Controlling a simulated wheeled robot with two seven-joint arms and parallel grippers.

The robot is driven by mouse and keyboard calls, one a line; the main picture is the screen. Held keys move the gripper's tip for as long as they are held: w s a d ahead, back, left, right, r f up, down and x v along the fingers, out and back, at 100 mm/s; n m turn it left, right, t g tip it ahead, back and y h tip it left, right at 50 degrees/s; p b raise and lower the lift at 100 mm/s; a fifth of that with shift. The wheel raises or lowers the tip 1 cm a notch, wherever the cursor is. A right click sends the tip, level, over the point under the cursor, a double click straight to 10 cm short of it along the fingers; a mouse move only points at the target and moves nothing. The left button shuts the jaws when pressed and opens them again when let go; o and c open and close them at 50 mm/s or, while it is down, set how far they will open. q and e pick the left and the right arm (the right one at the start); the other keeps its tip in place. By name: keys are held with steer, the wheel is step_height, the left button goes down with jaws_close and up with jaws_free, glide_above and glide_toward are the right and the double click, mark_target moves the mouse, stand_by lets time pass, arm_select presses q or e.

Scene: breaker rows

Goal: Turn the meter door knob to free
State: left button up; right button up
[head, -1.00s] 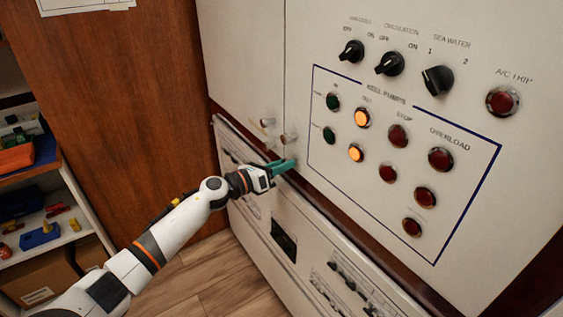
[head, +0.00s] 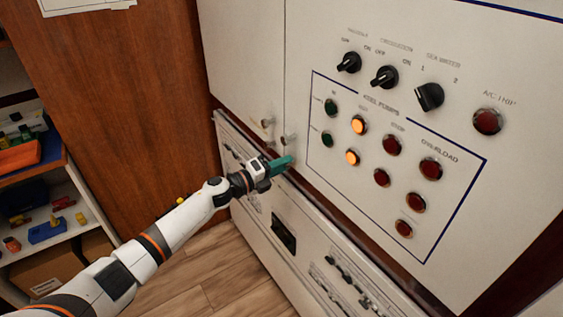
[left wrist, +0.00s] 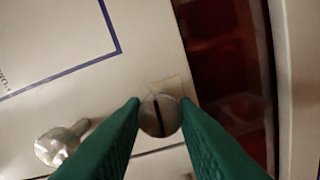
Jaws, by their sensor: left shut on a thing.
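The knob in my left jaws (left wrist: 159,117) is a small round metal one with a dark slot. In the left wrist view it sits between the two green fingertips, its slot running nearly up and down in the picture. My left gripper (head: 284,163) is shut on it at the lower edge of the upper panel. In the head view the fingers hide this knob. I cannot read a label for it. My right gripper is not in view.
Two other metal knobs (head: 266,123) (head: 289,140) stick out just above my left gripper; one shows close by in the left wrist view (left wrist: 60,143). A panel of switches and lamps (head: 395,150) is to the right. Shelves (head: 45,225) stand at left.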

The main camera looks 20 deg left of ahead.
arm_select(q)
steer(key=shift+n, duration=0.6)
steer(key=o, duration=1)
steer(key=shift+a, duration=0.1)
steer(key=b+v, duration=0.2)
steer(key=v, duration=1)
